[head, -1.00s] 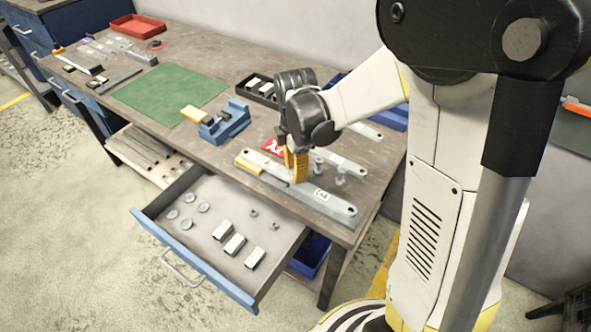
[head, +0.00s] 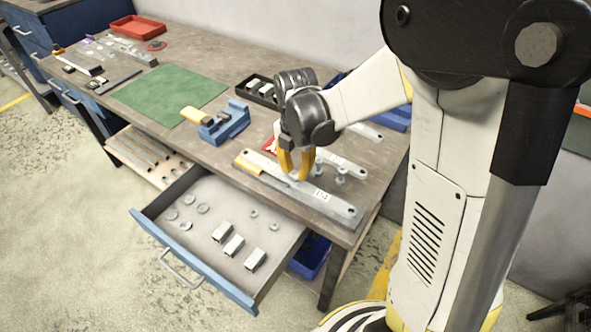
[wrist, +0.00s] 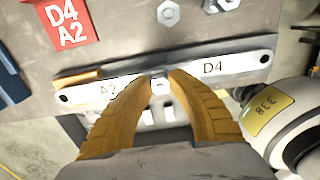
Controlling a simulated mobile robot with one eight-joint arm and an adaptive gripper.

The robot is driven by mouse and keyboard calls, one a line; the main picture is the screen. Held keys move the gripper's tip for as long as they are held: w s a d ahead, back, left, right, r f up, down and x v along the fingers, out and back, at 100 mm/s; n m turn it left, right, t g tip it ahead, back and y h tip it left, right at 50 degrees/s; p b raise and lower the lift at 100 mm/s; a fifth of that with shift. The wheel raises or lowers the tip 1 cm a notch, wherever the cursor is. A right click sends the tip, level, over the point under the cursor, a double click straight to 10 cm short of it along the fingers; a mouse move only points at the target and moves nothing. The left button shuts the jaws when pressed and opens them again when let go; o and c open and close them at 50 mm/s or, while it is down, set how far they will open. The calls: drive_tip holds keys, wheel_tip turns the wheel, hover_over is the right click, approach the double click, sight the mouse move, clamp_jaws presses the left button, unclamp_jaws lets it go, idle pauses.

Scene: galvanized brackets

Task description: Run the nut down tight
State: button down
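A long galvanized bracket (head: 335,207) lies near the front edge of the bench. In the wrist view the bracket (wrist: 240,63) carries the labels A2 and D4. A small hex nut (wrist: 160,86) sits on it between the labels. My gripper (head: 296,177) points down over the bracket. In the wrist view its yellow fingertips (wrist: 161,77) close in on both sides of the nut and appear to touch it. The lower part of the nut and its thread are hidden. A red card (wrist: 69,22) reading D4 A2 lies behind the bracket.
Loose bolts (head: 341,174) stand behind the bracket. A yellow-handled tool (head: 247,165) lies along its left end. A blue vise (head: 224,123) and a green mat (head: 170,93) are to the left. An open drawer (head: 205,245) with washers, blocks and nuts juts out below.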

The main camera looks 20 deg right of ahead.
idle(0.5)
drive_tip(key=m, duration=0.5)
drive_tip(key=shift+m, duration=0.3)
drive_tip(key=m, duration=0.7)
drive_tip(key=shift+b, duration=0.35)
drive_tip(key=m, duration=0.5)
drive_tip(key=shift+m, duration=0.4)
drive_tip(key=m, duration=0.5)
drive_tip(key=shift+m, duration=0.3)
drive_tip(key=c, duration=1.6)
unclamp_jaws()
drive_tip(key=shift+w+f, duration=0.1)
